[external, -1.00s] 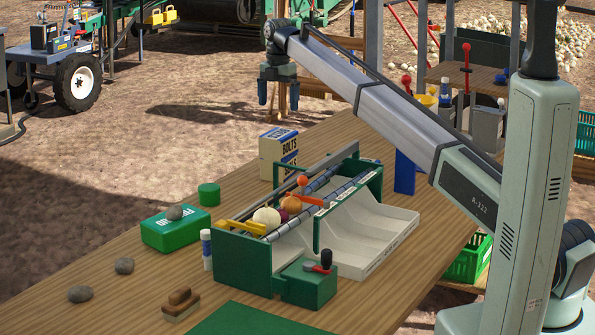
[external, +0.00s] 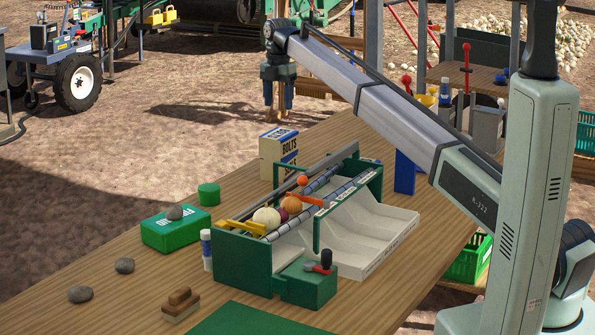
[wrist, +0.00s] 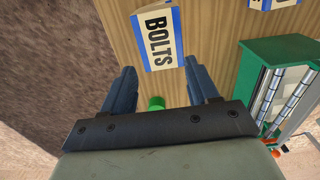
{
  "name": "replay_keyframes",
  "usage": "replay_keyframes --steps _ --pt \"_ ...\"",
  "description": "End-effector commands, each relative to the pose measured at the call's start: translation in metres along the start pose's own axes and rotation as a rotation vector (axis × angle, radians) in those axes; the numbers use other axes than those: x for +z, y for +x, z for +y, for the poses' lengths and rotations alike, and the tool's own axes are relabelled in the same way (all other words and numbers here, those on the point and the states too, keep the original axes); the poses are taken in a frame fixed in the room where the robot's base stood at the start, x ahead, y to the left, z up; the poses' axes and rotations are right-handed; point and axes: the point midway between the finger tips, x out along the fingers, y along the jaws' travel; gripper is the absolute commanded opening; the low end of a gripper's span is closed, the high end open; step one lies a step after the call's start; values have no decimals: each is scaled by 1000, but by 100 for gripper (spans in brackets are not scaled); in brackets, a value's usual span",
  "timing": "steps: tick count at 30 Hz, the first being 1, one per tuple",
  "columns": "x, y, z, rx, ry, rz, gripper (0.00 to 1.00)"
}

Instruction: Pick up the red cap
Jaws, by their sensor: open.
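I cannot pick out a separate red cap for certain. A small orange-red ball (external: 302,180) tops an orange piece (external: 306,199) on the green sorting machine (external: 243,262). A red part (external: 317,268) with a black knob sits on the green block at the machine's front. My gripper (external: 278,102) hangs in the air beyond the far table edge, above and behind the bolts box, with its fingers pointing down. In the wrist view my gripper (wrist: 158,70) is open with nothing between its fingers; the bolts box (wrist: 157,38) lies ahead and below.
The bolts box (external: 279,157) stands behind the machine. A blue block (external: 405,172) stands at right. The near-left tabletop has free room.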

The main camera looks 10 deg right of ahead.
Motion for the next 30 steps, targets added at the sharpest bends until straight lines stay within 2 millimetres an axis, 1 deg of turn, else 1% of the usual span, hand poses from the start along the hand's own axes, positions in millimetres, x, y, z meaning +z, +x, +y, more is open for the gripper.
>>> replay_keyframes --steps 2,4,8,9,11,17,20,23,26,27,29,30 --pt "0 -7 1 1 0 0 59" --pt "1 -18 1 2 0 -1 59" --pt "1 -48 2 2 0 -1 59" --pt "3 -53 -2 1 12 -1 59" --pt "11 -49 -17 0 82 0 59" --pt "36 -51 -56 1 311 0 59" --pt "52 -51 -81 0 451 0 59" --pt "69 -52 -112 0 626 0 59" --pt "88 -52 -150 0 836 0 59" --pt "96 -52 -166 0 926 0 59" --pt "106 -52 -189 0 1058 0 59" --pt "113 -52 -204 0 1146 0 59"
